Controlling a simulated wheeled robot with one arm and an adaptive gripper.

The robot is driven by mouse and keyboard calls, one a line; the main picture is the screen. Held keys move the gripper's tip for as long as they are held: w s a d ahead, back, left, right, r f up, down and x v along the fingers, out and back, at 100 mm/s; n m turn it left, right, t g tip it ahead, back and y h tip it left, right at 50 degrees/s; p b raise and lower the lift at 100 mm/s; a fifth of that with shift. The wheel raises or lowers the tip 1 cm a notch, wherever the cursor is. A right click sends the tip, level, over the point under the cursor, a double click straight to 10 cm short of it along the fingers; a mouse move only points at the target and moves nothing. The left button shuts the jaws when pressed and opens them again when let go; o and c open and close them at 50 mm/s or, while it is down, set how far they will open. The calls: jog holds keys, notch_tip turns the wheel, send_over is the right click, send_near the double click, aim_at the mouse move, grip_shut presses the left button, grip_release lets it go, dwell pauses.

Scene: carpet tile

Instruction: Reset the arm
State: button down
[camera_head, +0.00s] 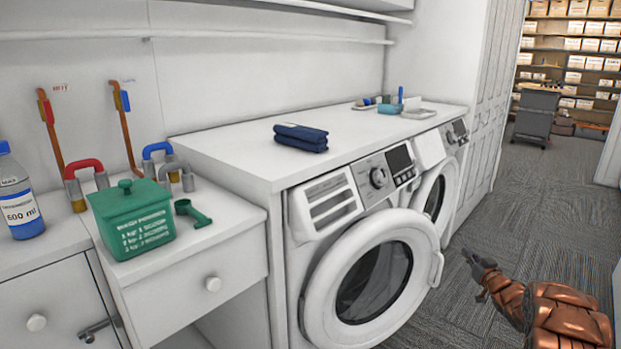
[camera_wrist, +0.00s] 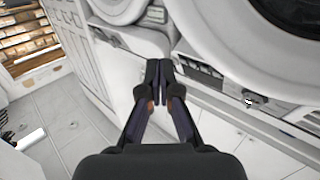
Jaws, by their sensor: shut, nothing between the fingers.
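My gripper (camera_head: 480,265) is at the lower right of the head view, out over the carpet-tile floor to the right of the front washing machine (camera_head: 308,290). My copper-coloured arm runs from it to the bottom right corner. In the wrist view my gripper (camera_wrist: 159,98) is seen from behind, with its two dark fingers together and nothing between them. The machines' white fronts lie beyond the fingertips there. My gripper appears clear of the machines.
A white counter (camera_head: 225,143) above the machines holds folded blue cloth (camera_head: 301,137). On the left are a green box (camera_head: 132,218), a green scoop (camera_head: 192,212) and a blue bottle (camera_head: 19,195). Carpeted floor (camera_head: 540,215) is open toward a dark cart (camera_head: 535,115) and shelves.

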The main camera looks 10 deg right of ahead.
jog(key=s+a+r+m+g+h, duration=0.3)
jog(key=s+a+r+g+h, duration=0.2)
jog(key=s+a+r+g, duration=0.45)
jog(key=s+a+n+g+y, duration=0.15)
jog(key=s+a+g, duration=0.25)
jog(key=s+a, duration=0.95)
jog(key=s+a+n+g+y, duration=0.1)
jog(key=s+a+g+y, duration=0.15)
jog(key=s+a, duration=1.1)
jog(key=s+a+n+g+y, duration=0.1)
jog(key=s+a+g, duration=0.45)
jog(key=s, duration=1.65)
notch_tip(320, 180, up, 19)
jog(key=t+p, duration=0.2)
jog(key=p, duration=1.6)
jog(key=shift+a+r, duration=0.15)
jog(key=shift+r, duration=0.05)
jog(key=c, duration=1.9)
grip_release()
jog(key=shift+m, duration=0.25)
